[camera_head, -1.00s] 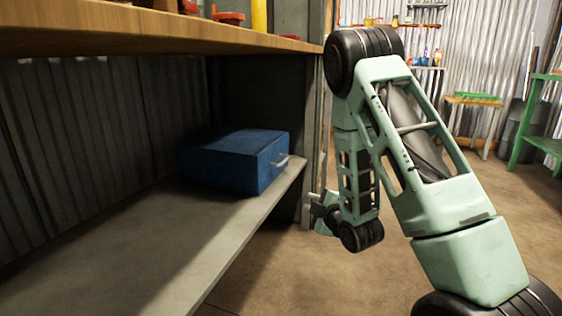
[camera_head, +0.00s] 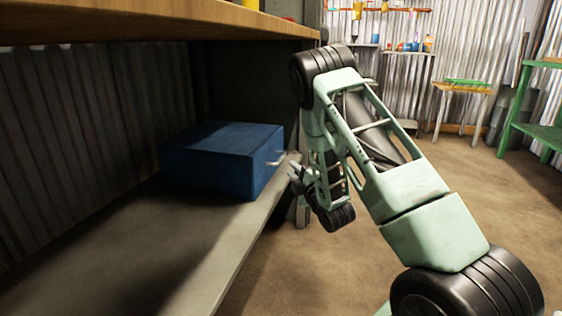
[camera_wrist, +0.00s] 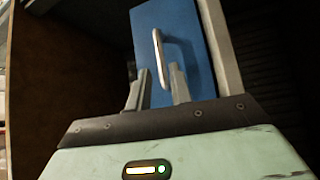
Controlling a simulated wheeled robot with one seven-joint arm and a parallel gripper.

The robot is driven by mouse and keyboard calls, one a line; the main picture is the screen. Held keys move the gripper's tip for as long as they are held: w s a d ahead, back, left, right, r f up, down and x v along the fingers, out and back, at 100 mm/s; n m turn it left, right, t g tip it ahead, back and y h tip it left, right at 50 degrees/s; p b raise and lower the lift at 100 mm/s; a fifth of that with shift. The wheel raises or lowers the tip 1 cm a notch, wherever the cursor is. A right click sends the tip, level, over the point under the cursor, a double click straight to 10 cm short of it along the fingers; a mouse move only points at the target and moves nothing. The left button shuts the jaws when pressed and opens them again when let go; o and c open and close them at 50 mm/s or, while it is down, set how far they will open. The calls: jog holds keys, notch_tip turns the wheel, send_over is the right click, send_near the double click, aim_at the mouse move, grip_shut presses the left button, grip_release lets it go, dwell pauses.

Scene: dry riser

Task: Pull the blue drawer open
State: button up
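The blue drawer (camera_head: 222,160) is a blue box on the lower grey shelf, and its front faces right. Its metal bar handle (camera_head: 277,161) sticks out from that front. The drawer looks shut. My gripper (camera_head: 291,172) is right in front of the handle. In the wrist view the blue front (camera_wrist: 196,40) fills the upper middle, with the handle (camera_wrist: 158,48) standing out from it. My gripper (camera_wrist: 159,70) is open there, one finger on each side of the handle's near end. I cannot tell whether either finger touches it.
The grey shelf (camera_head: 150,255) runs under the drawer. A green table (camera_head: 535,135) and a small wooden table (camera_head: 462,90) stand farther back.

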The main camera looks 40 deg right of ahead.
aim_at(281, 158)
jog(key=b+x, duration=0.2)
jog(key=x, duration=0.5)
jog(key=shift+w, duration=0.25)
jog(key=shift+w+d+r+b, duration=0.15)
jog(key=shift+w+b, duration=0.2)
jog(key=shift+w, duration=0.25)
grip_shut()
